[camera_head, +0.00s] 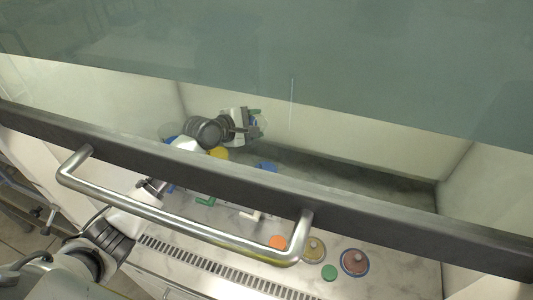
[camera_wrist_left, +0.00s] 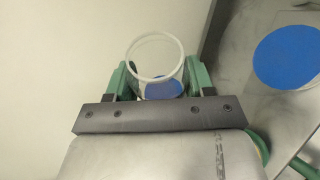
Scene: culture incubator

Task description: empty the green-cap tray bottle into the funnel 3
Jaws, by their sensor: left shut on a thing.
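My left gripper (camera_head: 250,122) is inside the cabinet, seen through the glass sash in the head view. In the left wrist view its green fingers (camera_wrist_left: 158,82) are shut on a clear open-mouthed bottle (camera_wrist_left: 133,53). The bottle's round rim faces the wrist camera and a blue patch shows through it. No cap is on its mouth. A small green cap (camera_head: 329,272) lies on the cabinet floor at the front right. I cannot make out funnel 3 for certain; the sash frame and my arm hide part of the work area. My right gripper is not in view.
The sash's dark lower frame (camera_head: 400,205) and metal handle (camera_head: 190,217) cross in front of the work area. An orange disc (camera_head: 278,242), a yellowish dish (camera_head: 314,249) and a red dish (camera_head: 354,262) lie at the front right. A blue disc (camera_wrist_left: 288,57) shows in the wrist view.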

